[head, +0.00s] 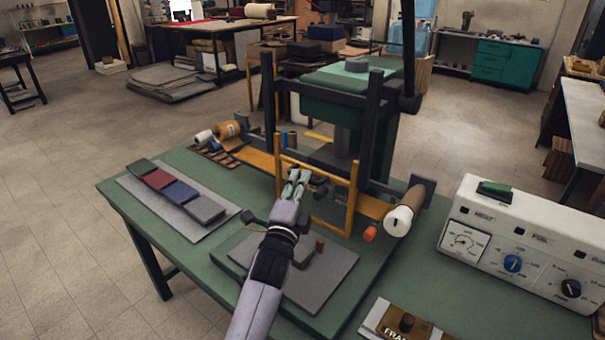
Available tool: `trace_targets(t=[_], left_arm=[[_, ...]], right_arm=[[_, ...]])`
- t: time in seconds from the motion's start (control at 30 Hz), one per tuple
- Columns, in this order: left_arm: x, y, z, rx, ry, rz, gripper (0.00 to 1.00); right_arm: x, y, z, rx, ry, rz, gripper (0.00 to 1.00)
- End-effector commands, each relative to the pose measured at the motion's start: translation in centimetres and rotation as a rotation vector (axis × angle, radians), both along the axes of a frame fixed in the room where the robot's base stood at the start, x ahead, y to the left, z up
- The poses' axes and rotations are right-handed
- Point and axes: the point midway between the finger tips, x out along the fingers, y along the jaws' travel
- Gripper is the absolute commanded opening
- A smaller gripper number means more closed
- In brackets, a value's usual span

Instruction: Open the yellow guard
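The yellow guard (352,202) is an upright rectangular frame at the front of the dark press (372,115) on the green table. Its top bar, right post and lower bar show. My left gripper (297,176) reaches in from the front, with its fingertips close to the guard's top bar near the left side. The gripper and wrist cover part of the guard. I cannot tell whether the fingers touch the bar or how far apart they are. My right gripper is not in view.
A grey plate (325,275) lies below my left arm. Fabric swatches (178,190) lie on a board at left. A roll (404,212) and an orange knob (370,234) sit right of the guard. A white control box (520,245) stands at right.

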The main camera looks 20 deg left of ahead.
Motion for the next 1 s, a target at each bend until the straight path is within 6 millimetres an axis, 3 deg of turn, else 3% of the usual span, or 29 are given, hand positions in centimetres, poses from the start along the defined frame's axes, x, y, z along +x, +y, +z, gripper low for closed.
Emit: trace_targets(t=[0.2, 0.53, 0.83, 1.0], left_arm=[[2.1, 0.1, 0.4, 0.0, 0.0, 0.0, 0.2], [2.4, 0.1, 0.4, 0.0, 0.0, 0.0, 0.2], [2.4, 0.1, 0.4, 0.0, 0.0, 0.0, 0.0], [2.4, 0.1, 0.4, 0.0, 0.001, 0.0, 0.0]], right_arm=[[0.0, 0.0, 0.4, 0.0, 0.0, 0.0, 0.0], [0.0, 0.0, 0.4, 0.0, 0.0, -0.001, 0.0], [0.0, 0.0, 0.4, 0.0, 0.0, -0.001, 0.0], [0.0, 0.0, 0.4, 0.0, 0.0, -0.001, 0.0]])
